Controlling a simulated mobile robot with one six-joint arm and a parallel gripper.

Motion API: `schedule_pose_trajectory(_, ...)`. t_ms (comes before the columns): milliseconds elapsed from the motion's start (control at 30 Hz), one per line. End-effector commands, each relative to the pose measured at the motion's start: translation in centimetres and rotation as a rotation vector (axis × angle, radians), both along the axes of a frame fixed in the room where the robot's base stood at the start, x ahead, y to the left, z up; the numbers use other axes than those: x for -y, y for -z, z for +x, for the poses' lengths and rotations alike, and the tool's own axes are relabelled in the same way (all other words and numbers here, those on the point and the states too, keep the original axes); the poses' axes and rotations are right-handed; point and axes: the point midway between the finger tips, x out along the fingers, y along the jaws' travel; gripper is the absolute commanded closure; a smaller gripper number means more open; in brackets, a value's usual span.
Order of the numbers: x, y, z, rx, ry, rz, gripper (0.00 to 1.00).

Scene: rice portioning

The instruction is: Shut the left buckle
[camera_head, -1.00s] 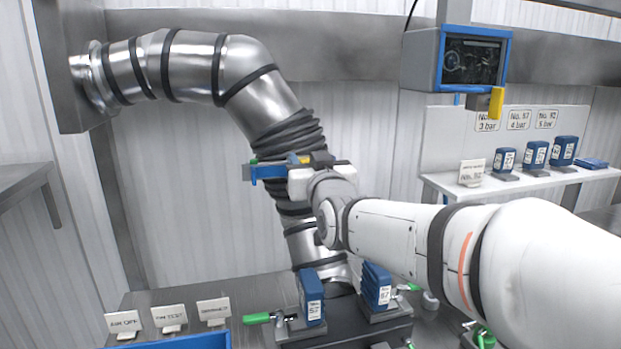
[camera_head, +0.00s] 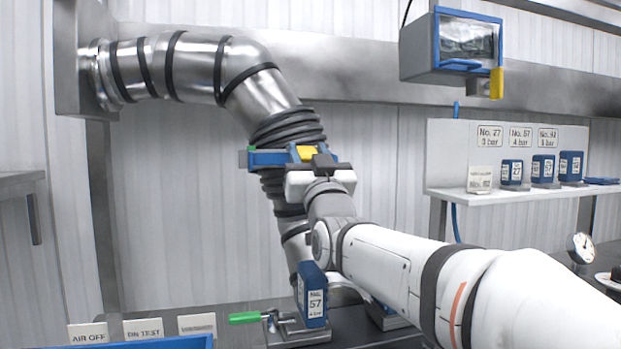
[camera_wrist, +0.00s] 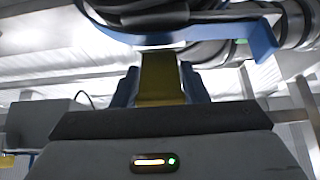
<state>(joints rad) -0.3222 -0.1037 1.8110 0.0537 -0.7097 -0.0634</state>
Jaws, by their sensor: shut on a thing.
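A blue band (camera_head: 268,159) with a green piece (camera_head: 243,158) at its left end lies across the black ribbed sleeve (camera_head: 288,128) of the steel pipe. A yellow buckle part (camera_head: 308,153) sits at the right of the band's visible front. My gripper (camera_head: 318,160) is at this part, in front of the sleeve. In the wrist view, the yellow part (camera_wrist: 160,78) stands between my two fingers, which are shut on it. The blue band (camera_wrist: 190,30) curves just beyond the fingertips. I cannot tell how far the buckle is closed.
Below stand a blue No. 57 block (camera_head: 312,292) and a clamp with a green handle (camera_head: 246,318). A monitor (camera_head: 460,48) hangs at the upper right. A shelf (camera_head: 520,193) with several blue blocks is on the right.

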Motion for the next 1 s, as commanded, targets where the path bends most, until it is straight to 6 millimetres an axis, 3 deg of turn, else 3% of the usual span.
schedule_pose_trajectory(33, -0.02, 0.74, 0.1, 0.012, 0.0, 0.003, 1.0)
schedule_pose_trajectory(800, 0.02, 0.36, 0.15, 0.07, 0.001, 0.021, 1.0)
schedule_pose_trajectory(833, 0.03, 0.36, 0.15, 0.07, 0.001, 0.021, 0.59)
schedule_pose_trajectory(1000, 0.04, 0.35, 0.15, 0.07, 0.001, 0.021, 0.45)
